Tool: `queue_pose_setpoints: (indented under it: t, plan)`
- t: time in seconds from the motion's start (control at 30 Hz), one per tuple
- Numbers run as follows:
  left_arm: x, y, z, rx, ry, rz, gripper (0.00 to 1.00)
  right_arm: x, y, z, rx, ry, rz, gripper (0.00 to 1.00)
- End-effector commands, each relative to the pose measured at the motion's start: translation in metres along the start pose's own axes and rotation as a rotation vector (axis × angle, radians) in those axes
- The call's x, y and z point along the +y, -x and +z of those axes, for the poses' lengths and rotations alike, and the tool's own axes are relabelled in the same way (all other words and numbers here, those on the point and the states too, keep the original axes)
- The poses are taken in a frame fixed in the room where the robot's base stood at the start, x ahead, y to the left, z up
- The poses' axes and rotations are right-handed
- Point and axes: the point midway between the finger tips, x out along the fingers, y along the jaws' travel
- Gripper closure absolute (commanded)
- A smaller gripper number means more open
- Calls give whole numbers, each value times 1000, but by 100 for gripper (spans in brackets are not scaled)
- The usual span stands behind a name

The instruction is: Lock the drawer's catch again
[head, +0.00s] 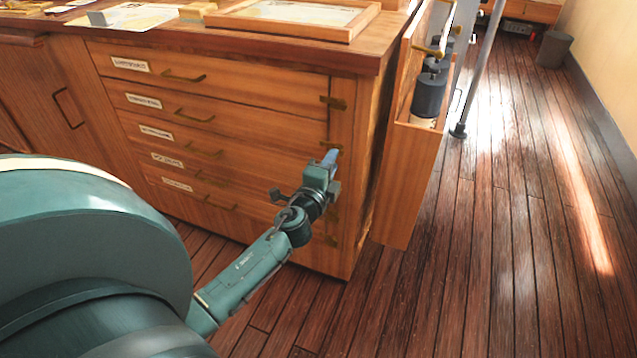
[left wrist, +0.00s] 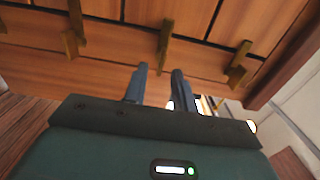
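Brass catches sit along the drawers' right edge: the top one (head: 334,102), the second (head: 331,145), and a lower one (head: 331,240). My left gripper (head: 331,157) points at the second catch. In the left wrist view, its two fingers (left wrist: 161,68) are apart, with the end of that catch (left wrist: 165,42) appearing between the tips; contact cannot be told. Neighbouring catches show at left (left wrist: 75,24) and right (left wrist: 238,64). My right gripper is out of view.
The chest top carries a framed chart (head: 290,12) and papers (head: 125,16). A tall wooden rack (head: 405,190) with dark cylinders (head: 430,92) stands beside the chest's right side, near a metal pole (head: 478,70). The plank floor at right is clear; a bin (head: 553,48) stands far back.

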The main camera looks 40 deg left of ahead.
Motion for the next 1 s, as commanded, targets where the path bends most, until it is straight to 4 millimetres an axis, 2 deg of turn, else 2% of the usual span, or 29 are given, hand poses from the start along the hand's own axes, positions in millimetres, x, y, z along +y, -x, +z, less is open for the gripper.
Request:
queue_pose_setpoints:
  t: [0.03, 0.2, 0.4, 0.6, 1.0]
  plan:
    - [2, 14, 0, 0, 2, 4, 73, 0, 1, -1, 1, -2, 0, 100]
    - [2, 53, 0, -1, 2, 4, 73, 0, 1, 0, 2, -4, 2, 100]
    - [2, 88, 0, -1, 1, 3, 73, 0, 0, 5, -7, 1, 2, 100]
    - [1, 102, 0, 0, 0, 2, 73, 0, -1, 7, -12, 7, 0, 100]
    - [0, 103, 0, 0, 0, 1, 73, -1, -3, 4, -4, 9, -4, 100]
